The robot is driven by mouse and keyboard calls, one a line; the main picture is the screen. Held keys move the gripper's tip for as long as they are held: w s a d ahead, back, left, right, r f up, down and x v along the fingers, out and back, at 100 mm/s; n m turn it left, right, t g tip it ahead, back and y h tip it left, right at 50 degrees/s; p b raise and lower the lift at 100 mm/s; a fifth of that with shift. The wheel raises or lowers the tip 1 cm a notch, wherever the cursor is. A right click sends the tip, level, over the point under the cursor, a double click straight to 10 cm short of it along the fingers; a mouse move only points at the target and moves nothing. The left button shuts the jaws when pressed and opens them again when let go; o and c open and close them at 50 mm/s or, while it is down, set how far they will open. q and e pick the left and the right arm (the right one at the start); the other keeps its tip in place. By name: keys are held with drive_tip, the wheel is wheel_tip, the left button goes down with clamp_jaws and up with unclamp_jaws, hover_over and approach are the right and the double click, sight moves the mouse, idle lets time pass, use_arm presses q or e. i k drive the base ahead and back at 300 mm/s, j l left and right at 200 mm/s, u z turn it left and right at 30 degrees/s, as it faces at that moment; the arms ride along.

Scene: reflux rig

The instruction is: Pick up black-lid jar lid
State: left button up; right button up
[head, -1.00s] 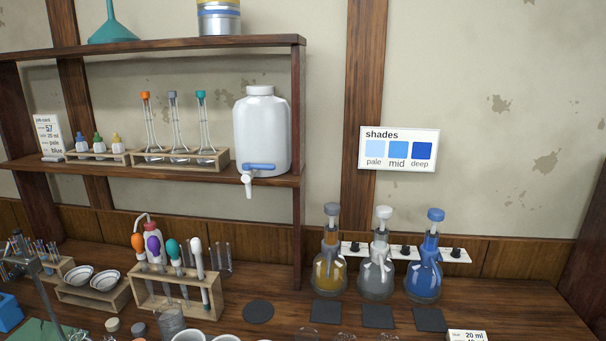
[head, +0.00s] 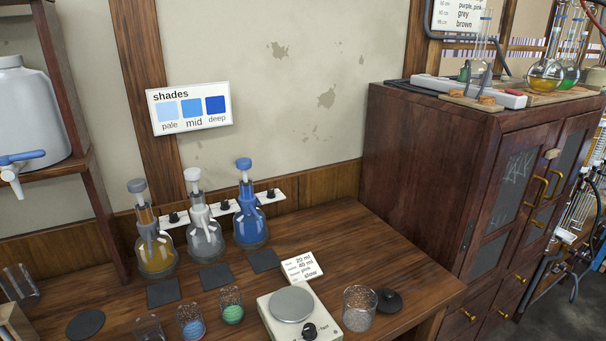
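A black round lid with a small knob (head: 389,301) lies near the right front edge of the wooden bench in the head view. An open clear glass jar (head: 359,309) stands just left of it, with greyish contents. I cannot tell whether the lid and the jar touch. Neither of my grippers shows in this view.
A hotplate stirrer (head: 299,317) and a small card (head: 301,267) are left of the jar. Dispenser bottles in amber, clear and blue (head: 250,222) stand behind. A dark cabinet (head: 430,180) rises to the right. The bench behind the lid is clear.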

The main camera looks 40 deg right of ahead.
sight(389, 302)
drive_tip(key=z, duration=1.7)
